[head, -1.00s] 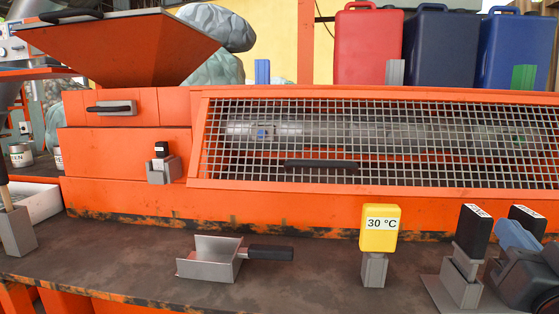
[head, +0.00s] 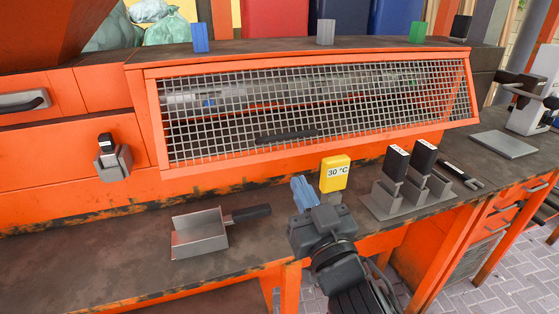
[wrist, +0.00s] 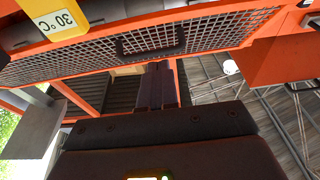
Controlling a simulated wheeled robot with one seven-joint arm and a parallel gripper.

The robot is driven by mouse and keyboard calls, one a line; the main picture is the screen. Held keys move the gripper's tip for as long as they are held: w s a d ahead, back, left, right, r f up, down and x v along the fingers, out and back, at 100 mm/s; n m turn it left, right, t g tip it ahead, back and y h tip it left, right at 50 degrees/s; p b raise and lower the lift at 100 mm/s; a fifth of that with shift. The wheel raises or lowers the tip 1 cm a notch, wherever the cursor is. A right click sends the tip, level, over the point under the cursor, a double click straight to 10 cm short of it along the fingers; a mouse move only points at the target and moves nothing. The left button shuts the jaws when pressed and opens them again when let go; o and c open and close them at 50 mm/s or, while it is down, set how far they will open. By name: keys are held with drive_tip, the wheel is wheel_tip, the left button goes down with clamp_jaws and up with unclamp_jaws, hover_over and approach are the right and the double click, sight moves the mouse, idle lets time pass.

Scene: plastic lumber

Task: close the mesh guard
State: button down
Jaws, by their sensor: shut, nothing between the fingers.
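The mesh guard (head: 320,157) is an orange frame with grey wire mesh on the front of the orange machine, with a dark bar handle (head: 287,136). Its lower edge appears to stand out from the machine front; I cannot tell how wide the gap is. Clear tubing or a barrel shows behind the mesh. My gripper (head: 303,190), with blue fingers, is shut and empty, below the guard and apart from it. In the wrist view, the mesh (wrist: 215,36) and handle (wrist: 150,38) lie beyond my closed fingers (wrist: 158,68).
A yellow "30 °C" block (head: 335,173) stands just beside my gripper. Black labelled blocks (head: 409,165) are in a grey holder to the right. A metal scoop (head: 200,234) lies on the bench to the left. Blue, grey and green clips (head: 417,32) stand on the top ledge.

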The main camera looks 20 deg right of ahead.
sight(279, 154)
drive_tip(key=shift+w+d+f, duration=0.1)
drive_tip(key=shift+w+f, duration=0.1)
drive_tip(key=shift+w, duration=2.1)
drive_tip(key=shift+w+f, duration=0.2)
drive_tip(key=shift+w, duration=2.05)
drive_tip(key=shift+t, duration=0.7)
drive_tip(key=w+f+b, duration=0.1)
drive_tip(key=b, duration=0.3)
drive_tip(key=w+f+b, duration=0.1)
drive_tip(key=w+b, duration=0.1)
drive_tip(key=b, duration=0.2)
drive_tip(key=w+f+b, duration=0.1)
drive_tip(key=b, duration=0.3)
drive_tip(key=shift+w+f, duration=0.1)
drive_tip(key=shift+w, duration=0.3)
